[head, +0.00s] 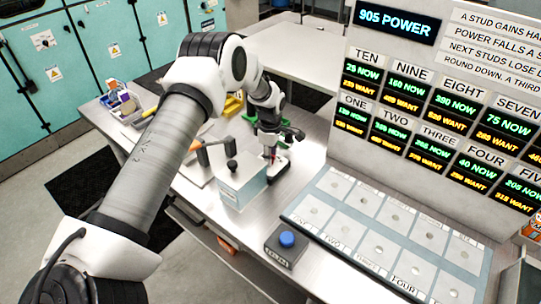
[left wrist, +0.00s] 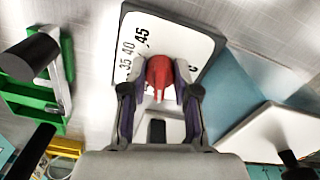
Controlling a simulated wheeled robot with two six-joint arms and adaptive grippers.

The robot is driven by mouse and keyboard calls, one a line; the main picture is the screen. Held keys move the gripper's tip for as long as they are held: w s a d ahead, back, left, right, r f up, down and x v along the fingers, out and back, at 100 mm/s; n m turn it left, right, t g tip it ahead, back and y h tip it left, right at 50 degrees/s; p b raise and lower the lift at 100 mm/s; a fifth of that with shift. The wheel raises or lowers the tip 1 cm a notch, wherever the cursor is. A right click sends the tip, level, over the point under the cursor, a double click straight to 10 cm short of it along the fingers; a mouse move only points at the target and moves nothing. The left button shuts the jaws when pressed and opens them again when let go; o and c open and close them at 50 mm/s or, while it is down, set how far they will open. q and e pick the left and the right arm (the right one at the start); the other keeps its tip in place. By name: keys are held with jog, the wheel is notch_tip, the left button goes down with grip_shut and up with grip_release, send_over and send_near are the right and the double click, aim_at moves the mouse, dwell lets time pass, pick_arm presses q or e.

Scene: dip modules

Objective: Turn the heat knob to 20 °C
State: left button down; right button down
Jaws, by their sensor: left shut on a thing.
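The red heat knob (left wrist: 159,72) sits on a white dial plate (left wrist: 180,30) with a dark edge in the left wrist view. The numbers 35, 40 and 45 show on the plate left of the knob; other marks are hidden by the fingers. My left gripper (left wrist: 160,88) is shut on the knob, one finger on each side. The knob's pointer setting cannot be read clearly. In the head view my left gripper (head: 269,148) points down at the small dial unit (head: 279,167) on the bench. My right gripper is not in view.
A pale blue box (head: 241,186) stands just left of the dial unit. A green rack (head: 292,133) is behind. A box with a blue button (head: 287,239) stands in front, beside a panel of round studs (head: 385,235). A display board (head: 440,110) rises at the right.

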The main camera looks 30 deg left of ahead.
pick_arm(q)
jog(key=c, duration=1.1)
grip_release()
jog(key=shift+s+f, duration=0.2)
jog(key=shift+o, duration=1.2)
jog(key=shift+w+a, duration=0.15)
notch_tip(320, 180, up, 12)
jog(key=shift+f, duration=0.1)
